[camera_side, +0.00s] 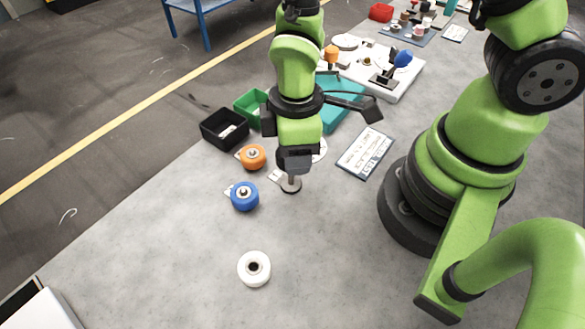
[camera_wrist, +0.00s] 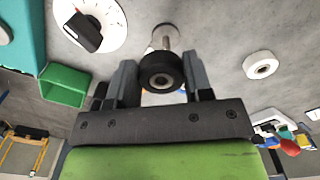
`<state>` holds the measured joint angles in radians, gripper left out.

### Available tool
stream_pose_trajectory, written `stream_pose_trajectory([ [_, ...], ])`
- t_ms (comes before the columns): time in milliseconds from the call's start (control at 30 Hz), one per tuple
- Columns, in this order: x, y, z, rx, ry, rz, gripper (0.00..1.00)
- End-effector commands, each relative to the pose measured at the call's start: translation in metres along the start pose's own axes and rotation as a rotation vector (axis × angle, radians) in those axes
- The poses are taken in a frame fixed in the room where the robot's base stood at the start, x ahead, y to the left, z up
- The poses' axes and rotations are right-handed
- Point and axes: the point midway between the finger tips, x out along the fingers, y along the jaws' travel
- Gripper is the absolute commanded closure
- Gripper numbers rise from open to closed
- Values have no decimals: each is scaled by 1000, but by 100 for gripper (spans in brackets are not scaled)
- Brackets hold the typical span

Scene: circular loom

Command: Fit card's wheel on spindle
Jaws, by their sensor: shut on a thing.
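My gripper (camera_wrist: 160,76) is shut on a black wheel with a grey hub (camera_wrist: 160,72). In the side view, my gripper (camera_side: 294,160) points down over the metal spindle, with the dark wheel partly hidden at its tip. The spindle (camera_side: 291,185) stands upright on a round base; its pin also shows beyond the wheel in the wrist view (camera_wrist: 165,38). The wheel appears to be above the spindle; I cannot tell whether they touch. A white card (camera_side: 367,152) lies flat to the right, its print unreadable.
An orange wheel (camera_side: 252,157), a blue wheel (camera_side: 245,196) and a white wheel (camera_side: 254,268) sit on the grey table. A black bin (camera_side: 224,129) and green bin (camera_side: 247,108) stand behind. A white board (camera_side: 407,79) with a blue knob is farther back. The front table is mostly clear.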

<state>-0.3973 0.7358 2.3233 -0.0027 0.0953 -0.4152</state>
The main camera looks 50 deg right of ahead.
Motion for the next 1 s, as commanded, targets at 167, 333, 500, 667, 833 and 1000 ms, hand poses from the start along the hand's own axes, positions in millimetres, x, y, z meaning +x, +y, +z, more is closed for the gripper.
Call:
stream_pose_trajectory([
  [167,-18,47,1,133,8,2,82],
  [333,-48,108,20,302,9,5,82],
  [500,-75,152,50,434,6,6,82],
  [667,-89,169,68,495,2,4,82],
  [833,-86,172,71,507,-1,1,82],
  [1000,-73,171,71,506,-2,0,82],
])
